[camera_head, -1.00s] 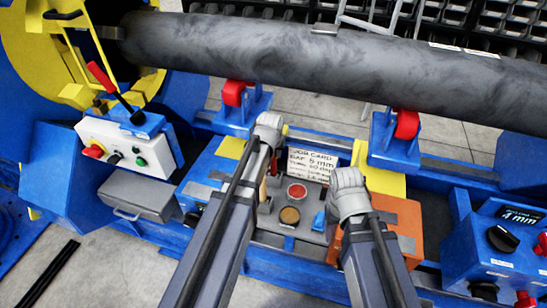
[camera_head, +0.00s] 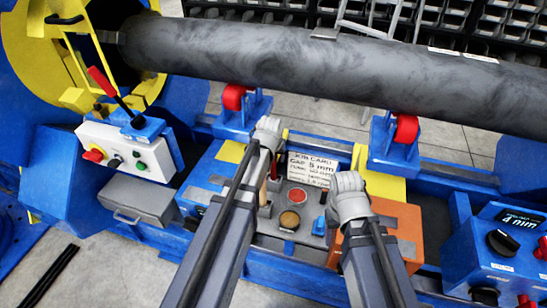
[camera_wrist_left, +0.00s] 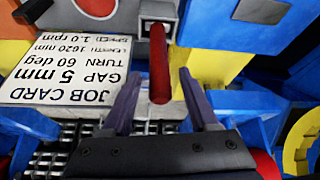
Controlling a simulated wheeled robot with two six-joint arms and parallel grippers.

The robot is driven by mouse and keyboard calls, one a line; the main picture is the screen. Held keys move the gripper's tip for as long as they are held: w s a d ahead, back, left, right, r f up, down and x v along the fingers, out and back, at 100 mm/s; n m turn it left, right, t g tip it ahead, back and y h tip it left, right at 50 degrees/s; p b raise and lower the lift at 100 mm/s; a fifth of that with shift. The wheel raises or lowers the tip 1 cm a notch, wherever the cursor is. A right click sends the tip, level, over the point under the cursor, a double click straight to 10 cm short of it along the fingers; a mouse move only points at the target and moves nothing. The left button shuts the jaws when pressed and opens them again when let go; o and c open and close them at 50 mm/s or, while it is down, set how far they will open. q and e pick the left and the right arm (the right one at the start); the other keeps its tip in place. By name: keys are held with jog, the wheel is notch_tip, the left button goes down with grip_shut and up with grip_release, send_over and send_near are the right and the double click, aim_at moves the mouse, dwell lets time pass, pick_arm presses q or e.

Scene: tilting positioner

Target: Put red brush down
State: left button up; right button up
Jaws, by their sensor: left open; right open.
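The red brush (camera_wrist_left: 159,65) shows in the left wrist view as a round red handle. Its far end meets a small grey bracket (camera_wrist_left: 158,10) beside the job card (camera_wrist_left: 65,70). My left gripper (camera_wrist_left: 157,98) is open, with one finger on each side of the handle's near end and a visible gap on both sides. In the head view my left gripper (camera_head: 268,132) is over the blue bench left of the card, its fingertips hidden. My right gripper (camera_head: 347,195) is by the orange block (camera_head: 398,225); its fingertips are hidden too.
A long grey pipe (camera_head: 300,62) crosses the back on red rollers (camera_head: 404,128). Between my arms are a red button (camera_head: 297,195) and an amber button (camera_head: 290,220). A white control box (camera_head: 125,150) stands left, a blue dial box (camera_head: 505,245) right.

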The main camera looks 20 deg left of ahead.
pick_arm(q)
jog(key=a+p+v, duration=0.1)
jog(key=p+v, duration=1)
jog(key=v, duration=0.1)
jog(key=s+d+f+m+g, duration=0.1)
jog(key=s+d+m+g, duration=0.1)
jog(key=s+d, duration=0.4)
jog(key=s+d+m+g, duration=0.3)
jog(key=s+d, duration=0.4)
jog(key=s, duration=0.6)
jog(key=shift+d+f+m+y, duration=0.25)
jog(key=shift+f+m+y, duration=0.05)
jog(key=shift+f, duration=0.05)
pick_arm(e)
notch_tip(320, 180, up, 11)
pick_arm(q)
jog(key=shift+w, duration=0.1)
pick_arm(e)
jog(key=shift+o, duration=0.4)
